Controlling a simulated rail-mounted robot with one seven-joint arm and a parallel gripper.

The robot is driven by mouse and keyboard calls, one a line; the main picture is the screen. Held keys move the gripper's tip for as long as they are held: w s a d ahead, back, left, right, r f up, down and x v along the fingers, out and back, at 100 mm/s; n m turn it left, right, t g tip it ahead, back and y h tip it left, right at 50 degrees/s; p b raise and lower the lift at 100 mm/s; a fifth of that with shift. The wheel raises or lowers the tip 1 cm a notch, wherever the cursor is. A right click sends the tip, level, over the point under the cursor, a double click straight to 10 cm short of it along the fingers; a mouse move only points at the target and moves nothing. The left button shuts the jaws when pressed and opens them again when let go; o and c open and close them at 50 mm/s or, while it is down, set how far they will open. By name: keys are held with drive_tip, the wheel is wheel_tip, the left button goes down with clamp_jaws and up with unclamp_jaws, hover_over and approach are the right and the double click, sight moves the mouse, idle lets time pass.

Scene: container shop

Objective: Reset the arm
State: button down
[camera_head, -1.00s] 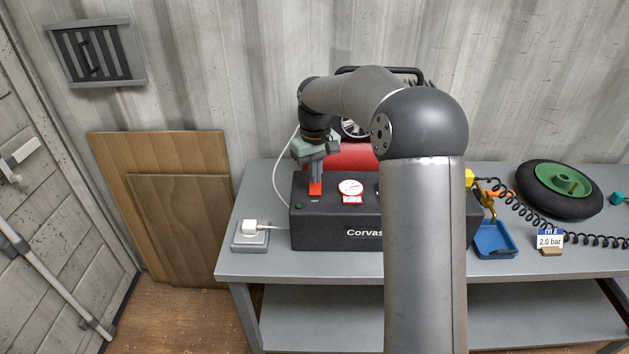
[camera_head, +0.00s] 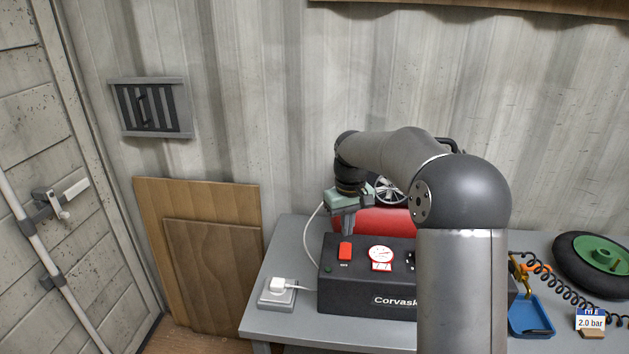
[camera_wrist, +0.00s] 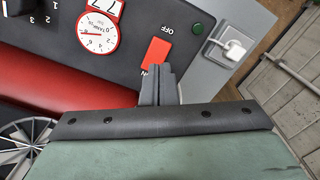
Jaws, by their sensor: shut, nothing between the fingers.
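My gripper (camera_head: 348,237) points down over the black compressor (camera_head: 340,292) on the grey table, right behind its red switch (camera_head: 345,250). In the wrist view the fingers (camera_wrist: 154,78) are together with nothing between them, close to the red switch (camera_wrist: 156,53). OFF is printed at one end of the switch and partly covered lettering is at the other. I cannot tell whether the fingertips touch it. My arm hides the right part of the compressor.
A gauge (camera_head: 381,257) sits right of the switch, and a red tank (camera_head: 372,221) lies behind. A socket box with a white plug (camera_head: 278,292) is at left. A blue tray (camera_head: 531,316), a pressure sign (camera_head: 591,320) and a wheel (camera_head: 590,264) are at right.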

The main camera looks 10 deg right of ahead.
drive_tip(key=s+f+m, duration=0.1)
drive_tip(key=s+m, duration=0.2)
drive_tip(key=s, duration=3.2)
drive_tip(key=shift+f+t, duration=0.15)
drive_tip(key=shift+t, duration=0.25)
drive_tip(key=shift+a, duration=0.1)
